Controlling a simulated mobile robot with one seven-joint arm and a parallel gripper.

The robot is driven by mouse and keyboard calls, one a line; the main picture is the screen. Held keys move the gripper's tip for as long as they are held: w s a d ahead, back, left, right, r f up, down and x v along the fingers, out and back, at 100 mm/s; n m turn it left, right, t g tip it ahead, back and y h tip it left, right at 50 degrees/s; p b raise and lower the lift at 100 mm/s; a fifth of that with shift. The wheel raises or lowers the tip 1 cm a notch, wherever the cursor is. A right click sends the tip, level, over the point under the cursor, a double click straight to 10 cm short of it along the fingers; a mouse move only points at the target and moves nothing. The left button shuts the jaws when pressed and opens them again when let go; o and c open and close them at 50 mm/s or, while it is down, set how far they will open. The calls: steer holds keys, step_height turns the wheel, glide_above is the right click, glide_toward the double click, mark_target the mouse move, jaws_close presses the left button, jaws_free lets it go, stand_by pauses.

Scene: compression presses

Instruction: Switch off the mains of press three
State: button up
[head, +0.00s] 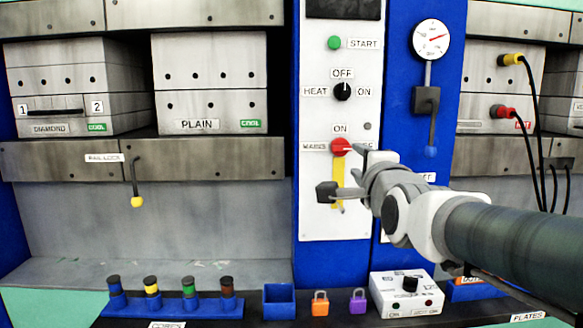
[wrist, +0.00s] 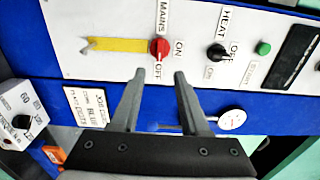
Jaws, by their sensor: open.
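The mains switch is a red round knob (head: 340,147) on the white control panel, labelled MAINS, with ON above it. Its white mark seems to point right, towards the OFF label, which is partly hidden in the head view. In the wrist view the red knob (wrist: 159,48) lies just beyond my fingertips, with ON and OFF readable beside it. My gripper (head: 364,155) is at the right of the knob; in the wrist view my gripper (wrist: 160,76) is open and empty, apart from the knob. A yellow strip (wrist: 115,45) runs from the knob; in the head view it lies below.
A black heat knob (head: 342,91) points to OFF above the mains, under a green start button (head: 334,43). A gauge (head: 431,39) and lever stand to the right. Orange (head: 320,303) and purple (head: 358,301) padlocks and a white timer box (head: 407,296) line the shelf below.

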steer(key=s, duration=0.7)
steer(key=shift+s+p, duration=0.2)
steer(key=shift+p, duration=0.25)
steer(key=s+f+n+g, duration=0.6)
steer(key=s+f+n, duration=0.25)
steer(key=f, duration=0.25)
steer(key=s+f+n+g, duration=0.6)
steer(key=s+f+n, duration=0.25)
steer(key=f, duration=0.25)
step_height(320, 180, up, 22)
steer(key=n+p, duration=0.1)
steer(key=p, duration=2.1)
steer(key=shift+a, duration=0.35)
steer(key=shift+s+d, duration=0.1)
